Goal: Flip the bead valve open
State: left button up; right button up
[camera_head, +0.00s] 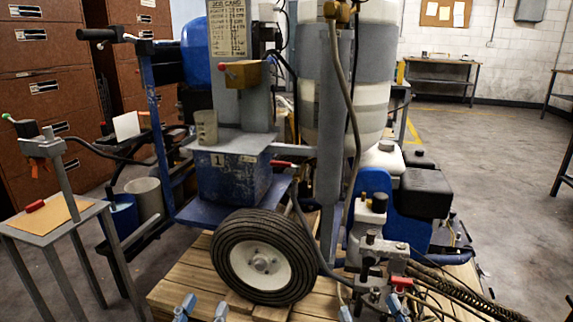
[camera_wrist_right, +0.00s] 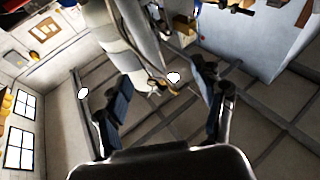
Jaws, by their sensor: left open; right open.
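The line striper (camera_head: 240,190) stands on a wooden pallet, with a black tyre in front. Several small red levers show on it, and I cannot tell for sure which is the bead valve: one on a brass-coloured block (camera_head: 250,74) near the top, one lever (camera_head: 283,164) beside the blue box, and one lever (camera_head: 402,281) at the lower right fitting. My left gripper (camera_head: 202,309) is open and empty at the bottom edge, below the tyre. My right gripper (camera_head: 371,308) is open at the bottom, near the lower right fitting; its open fingers also show in the right wrist view (camera_wrist_right: 163,86).
A small grey stand (camera_head: 45,232) with a red-handled item is at the left. Brown drawer cabinets (camera_head: 40,75) stand behind it. Hoses (camera_head: 470,294) run along the lower right. The floor (camera_head: 500,180) at the right is clear.

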aim_at(288, 165)
jog(key=i+j+z, duration=0.1)
jog(key=i+j, duration=0.35)
jog(key=j, duration=0.2)
jog(key=i+j+z, duration=0.15)
jog(key=j, duration=0.2)
jog(key=i+j+z, duration=0.1)
jog(key=i+j, duration=0.15)
jog(key=j, duration=0.15)
jog(key=i+j, duration=0.2)
jog(key=j, duration=0.2)
jog(key=i+j+z, duration=0.15)
jog(key=j, duration=0.2)
